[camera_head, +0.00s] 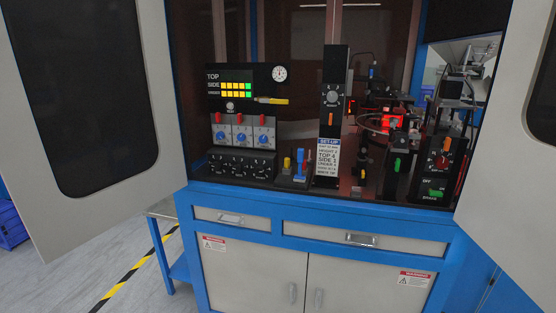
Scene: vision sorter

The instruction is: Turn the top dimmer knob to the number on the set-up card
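The set-up card (328,157) is a white sheet with a blue heading on the lower front of a black post. Its small print has a "TOP" line that seems to read 4, but it is blurred. Three blue knobs (241,138) sit in a row on light panels at the left, each below a red switch. Three black dials (241,165) sit in a row beneath them. Their labels and pointer settings are too small to read, so I cannot tell which knob is the top dimmer. Neither gripper is in view.
A display (236,90) labelled TOP and SIDE has yellow and green segments. A grey knob (333,97) is on the black post. Blue and yellow levers (300,165) stand between panel and post. Open cabinet doors (90,110) flank the opening; a red-knobbed box (440,165) stands right.

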